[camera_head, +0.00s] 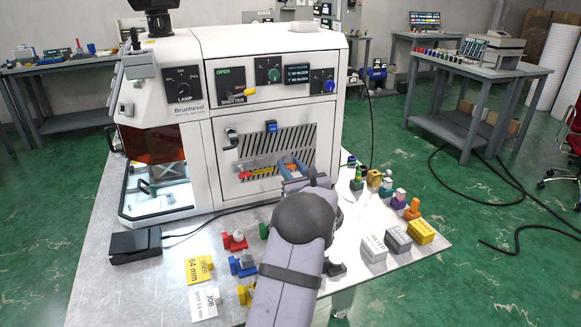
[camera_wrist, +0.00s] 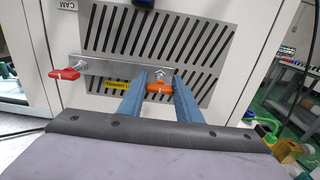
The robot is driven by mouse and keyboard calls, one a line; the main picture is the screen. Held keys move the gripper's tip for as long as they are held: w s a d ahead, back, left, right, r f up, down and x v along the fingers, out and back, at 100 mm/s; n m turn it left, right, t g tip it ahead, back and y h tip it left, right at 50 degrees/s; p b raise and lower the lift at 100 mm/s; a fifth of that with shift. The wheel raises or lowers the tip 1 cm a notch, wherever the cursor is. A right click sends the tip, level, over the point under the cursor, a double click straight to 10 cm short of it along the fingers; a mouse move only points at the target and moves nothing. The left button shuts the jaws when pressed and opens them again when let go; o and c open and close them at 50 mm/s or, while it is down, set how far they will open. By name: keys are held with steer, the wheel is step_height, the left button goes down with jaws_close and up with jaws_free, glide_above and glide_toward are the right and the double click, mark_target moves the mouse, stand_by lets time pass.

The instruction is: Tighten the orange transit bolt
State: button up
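The orange transit bolt (camera_wrist: 159,88) has a wing-like head and sits at the right end of a metal bar (camera_wrist: 115,67) across the machine's slotted vent panel. A red bolt (camera_wrist: 66,73) sits at the bar's left end; it also shows in the head view (camera_head: 244,175). My gripper (camera_wrist: 160,82) is open, its two blue fingers pointing at the panel, one on each side of the orange bolt's head. Small gaps seem to show between head and fingers.
Coloured blocks, knobs, tags and a black pedal (camera_head: 135,245) lie on the metal table (camera_head: 95,290) around my arm.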

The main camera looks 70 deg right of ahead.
steer(key=shift+f+m+b, duration=0.1)
steer(key=shift+m+b, duration=0.2)
steer(key=shift+b, duration=0.15)
